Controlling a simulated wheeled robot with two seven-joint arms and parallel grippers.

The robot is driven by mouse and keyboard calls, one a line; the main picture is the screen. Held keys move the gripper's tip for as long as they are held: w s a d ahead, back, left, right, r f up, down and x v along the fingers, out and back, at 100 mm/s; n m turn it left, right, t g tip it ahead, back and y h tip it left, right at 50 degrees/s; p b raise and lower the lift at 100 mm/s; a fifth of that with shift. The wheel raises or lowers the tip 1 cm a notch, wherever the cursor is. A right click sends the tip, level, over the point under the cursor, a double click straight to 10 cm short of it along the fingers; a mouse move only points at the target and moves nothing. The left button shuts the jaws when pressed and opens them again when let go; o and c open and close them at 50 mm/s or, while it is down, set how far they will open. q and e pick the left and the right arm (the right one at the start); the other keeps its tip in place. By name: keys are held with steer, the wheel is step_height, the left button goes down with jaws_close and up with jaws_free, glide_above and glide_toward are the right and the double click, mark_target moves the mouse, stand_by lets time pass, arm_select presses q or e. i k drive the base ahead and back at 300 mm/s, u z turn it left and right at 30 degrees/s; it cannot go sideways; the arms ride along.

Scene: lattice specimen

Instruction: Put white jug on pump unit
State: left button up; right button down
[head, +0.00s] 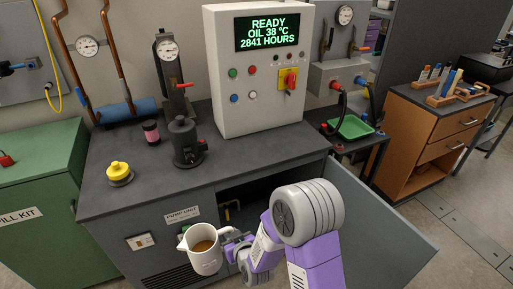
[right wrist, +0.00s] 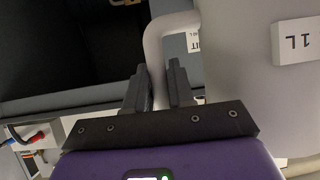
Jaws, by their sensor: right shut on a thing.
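The white jug (head: 204,264) is upright, with brown liquid inside, in front of the pump unit and below its top edge. My right gripper (head: 236,246) is shut on the jug's handle. In the right wrist view, the fingers (right wrist: 158,88) close around the handle (right wrist: 152,45), and the jug's body (right wrist: 262,90) with a "1 L" label fills the right side. The pump unit (head: 110,190) is a grey cabinet with a dark flat top and a "PUMP UNIT" label on its front. My left gripper is not in view.
On the pump unit's top stand a yellow-knobbed piece (head: 119,172), a pink-labelled jar (head: 151,132), a dark valve body (head: 185,142) and a control box (head: 258,70). The top's front left is bare. A cabinet door (head: 380,225) stands open at right. A green cabinet (head: 40,190) adjoins left.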

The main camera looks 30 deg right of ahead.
mark_target(306, 140)
steer(key=u, duration=1.9)
steer(key=k, duration=1.3)
steer(key=z, duration=2.1)
steer(key=i, duration=0.95)
